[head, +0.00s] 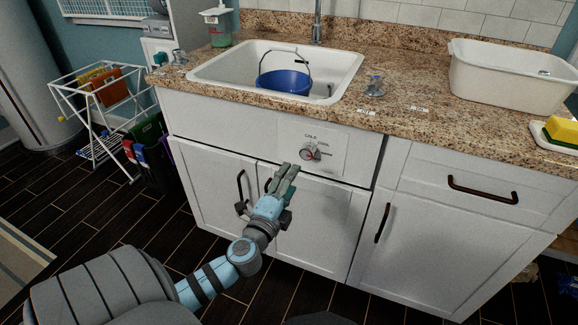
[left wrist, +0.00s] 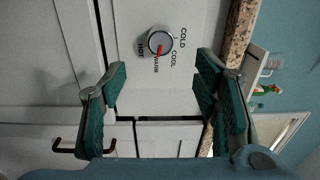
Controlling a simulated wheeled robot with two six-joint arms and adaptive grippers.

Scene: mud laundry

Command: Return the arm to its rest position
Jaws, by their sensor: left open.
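My left gripper (head: 283,180) is in front of the white sink cabinet, just below a round temperature dial (head: 308,153). In the left wrist view its green-padded fingers (left wrist: 162,68) are spread apart with nothing between them. The dial (left wrist: 160,43) lies beyond the fingertips, and they look clear of it. It has a red pointer and the labels COLD, COOL, WARM and HOT around it. The pointer appears to lie near WARM. My left arm is stretched forward from the lower left of the head view. My right gripper is not in view.
The granite counter (head: 410,122) holds a sink (head: 213,75) with a blue bucket (head: 285,82) and a white tub (head: 512,80). Cabinet handles (head: 383,222) stick out. A drying rack (head: 75,100) stands at the left. Dark floor (head: 130,222) beside my arm is clear.

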